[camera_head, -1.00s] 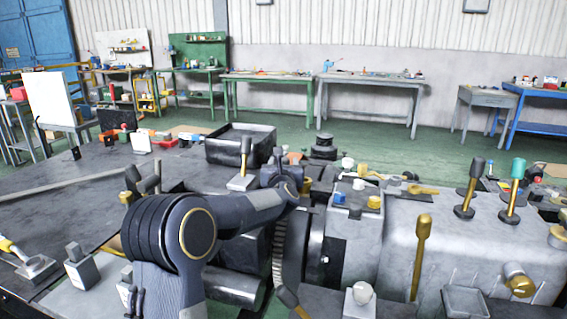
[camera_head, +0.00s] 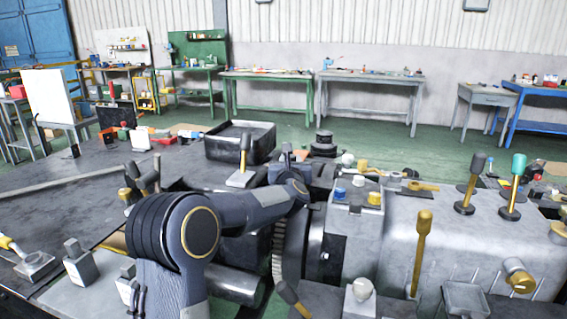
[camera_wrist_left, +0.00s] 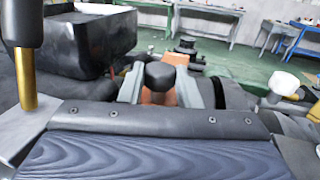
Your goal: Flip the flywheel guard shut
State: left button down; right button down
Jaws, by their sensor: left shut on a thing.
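My left arm crosses the front of the machine in the head view, and its gripper (camera_head: 287,158) is beyond the flywheel's toothed rim (camera_head: 279,240). In the left wrist view the two grey fingers (camera_wrist_left: 160,86) stand either side of a black knob-like piece (camera_wrist_left: 160,74) and are shut on it. An orange-brown surface shows just below this piece. I cannot tell whether the piece belongs to the flywheel guard; my arm hides much of that area, so the guard's position is unclear. My right gripper is not in view.
A black open tray (camera_head: 240,142) stands just behind my left gripper. An upright black-handled lever (camera_head: 244,155) is close on its left. The grey machine housing (camera_head: 400,225) with several levers fills the right. Workbenches stand along the far wall.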

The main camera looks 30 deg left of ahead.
pick_arm(q)
jog(key=shift+w+d, duration=0.1)
jog(key=shift+d, duration=0.3)
jog(key=c, duration=1.5)
grip_release()
jog(key=o, duration=0.4)
jog(key=shift+d, duration=0.1)
jog(key=shift+o, duration=0.2)
jog(key=shift+s, duration=0.2)
jog(key=b+v, duration=0.1)
jog(key=v, duration=0.6)
jog(key=shift+s, duration=0.2)
jog(key=shift+d, duration=0.1)
